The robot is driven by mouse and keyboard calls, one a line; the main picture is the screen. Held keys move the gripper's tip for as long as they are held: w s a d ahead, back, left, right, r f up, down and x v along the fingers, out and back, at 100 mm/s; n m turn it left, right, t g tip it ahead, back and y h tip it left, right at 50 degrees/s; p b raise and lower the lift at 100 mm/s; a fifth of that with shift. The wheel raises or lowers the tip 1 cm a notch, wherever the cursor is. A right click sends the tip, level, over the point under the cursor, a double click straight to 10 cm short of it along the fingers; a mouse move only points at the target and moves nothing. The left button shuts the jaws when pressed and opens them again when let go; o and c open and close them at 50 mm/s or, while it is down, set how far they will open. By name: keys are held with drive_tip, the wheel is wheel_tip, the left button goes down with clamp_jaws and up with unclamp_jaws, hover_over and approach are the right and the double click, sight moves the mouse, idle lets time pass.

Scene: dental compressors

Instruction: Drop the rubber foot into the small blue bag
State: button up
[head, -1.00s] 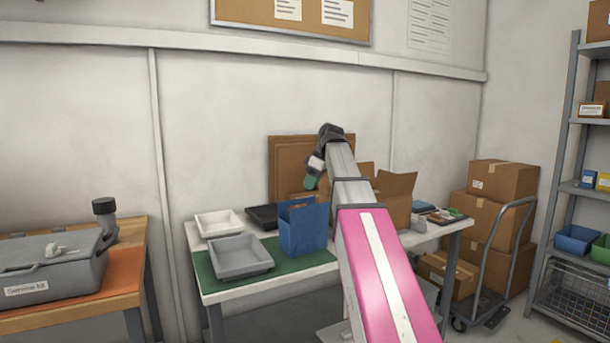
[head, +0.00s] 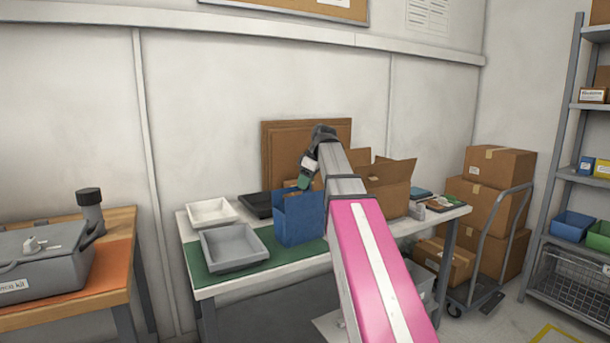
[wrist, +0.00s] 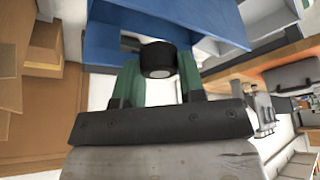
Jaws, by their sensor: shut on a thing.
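The rubber foot (wrist: 158,60) is a short black cylinder with a pale round end, seen in the wrist view. My gripper (wrist: 157,76) is shut on it, with a green finger on each side. In the head view my gripper (head: 304,183) points down at the top edge of the small blue bag (head: 299,220). The foot itself cannot be made out there. The bag stands upright and open on the table. Its blue wall (wrist: 120,22) also shows in the wrist view, just beyond the foot. I cannot tell whether the foot is within the bag's opening.
On the table, a grey tray (head: 233,250) and a white tray (head: 211,213) stand left of the bag, and a black tray (head: 256,205) behind. An open cardboard box (head: 392,190) stands to the right. A left bench holds a grey service kit case (head: 42,262).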

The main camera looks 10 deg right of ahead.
drive_tip(key=shift+f, duration=0.25)
drive_tip(key=o, duration=1)
drive_tip(key=shift+r, duration=0.1)
drive_tip(key=v, duration=1)
drive_tip(key=shift+d+r, duration=0.1)
drive_tip(key=shift+r, duration=0.2)
drive_tip(key=shift+s, duration=0.15)
